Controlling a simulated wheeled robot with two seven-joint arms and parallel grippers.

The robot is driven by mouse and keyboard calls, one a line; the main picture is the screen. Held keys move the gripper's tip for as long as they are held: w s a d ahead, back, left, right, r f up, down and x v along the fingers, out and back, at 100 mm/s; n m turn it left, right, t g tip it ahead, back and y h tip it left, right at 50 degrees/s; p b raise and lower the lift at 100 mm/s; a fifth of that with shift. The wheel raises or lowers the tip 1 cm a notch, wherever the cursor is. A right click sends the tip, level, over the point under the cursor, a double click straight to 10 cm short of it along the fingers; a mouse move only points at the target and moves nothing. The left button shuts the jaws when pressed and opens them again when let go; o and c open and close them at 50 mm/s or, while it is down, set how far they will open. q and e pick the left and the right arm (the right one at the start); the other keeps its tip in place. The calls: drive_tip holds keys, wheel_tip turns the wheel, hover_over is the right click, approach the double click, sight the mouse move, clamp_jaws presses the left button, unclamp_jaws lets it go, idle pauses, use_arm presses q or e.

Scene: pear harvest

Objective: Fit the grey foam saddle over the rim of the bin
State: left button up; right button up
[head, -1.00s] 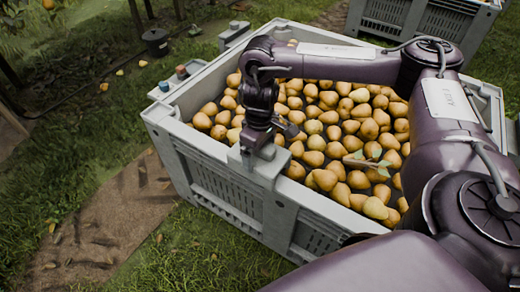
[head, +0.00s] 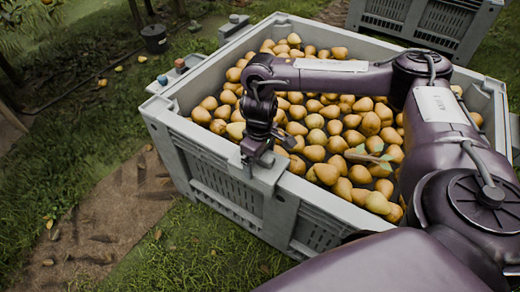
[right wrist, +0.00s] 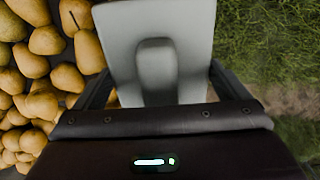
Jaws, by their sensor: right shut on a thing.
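The grey foam saddle (head: 268,173) sits at the near long rim of the grey bin (head: 215,160). It appears to straddle the rim, with one side hanging down the outer wall; its inner side is hidden. My right gripper (head: 254,160) points down at it from above. In the right wrist view the saddle (right wrist: 190,35) lies between the two dark fingers, with a raised rounded part in its middle. The gripper is shut on it. My left gripper is not in view.
The bin is full of yellow-brown pears (head: 340,125), with a leafy twig (head: 368,156) on top. A side ledge at the bin's left carries a red and a blue knob-like piece (head: 180,65). A second bin (head: 430,20) stands behind. Grass and a dirt path lie outside.

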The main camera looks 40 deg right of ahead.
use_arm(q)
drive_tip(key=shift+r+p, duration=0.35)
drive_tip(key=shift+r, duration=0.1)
use_arm(e)
drive_tip(key=shift+f, duration=0.4)
idle(0.3)
drive_tip(key=o, duration=0.6)
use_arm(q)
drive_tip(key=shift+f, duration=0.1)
use_arm(e)
drive_tip(key=shift+o, duration=0.2)
wheel_tip(320, 180, up, 7)
drive_tip(key=p, duration=0.3)
drive_tip(key=shift+r, duration=0.1)
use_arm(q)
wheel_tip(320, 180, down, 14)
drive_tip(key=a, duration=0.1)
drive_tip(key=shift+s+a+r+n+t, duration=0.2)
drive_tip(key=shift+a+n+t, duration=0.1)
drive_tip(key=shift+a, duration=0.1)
use_arm(e)
drive_tip(key=shift+r, duration=0.3)
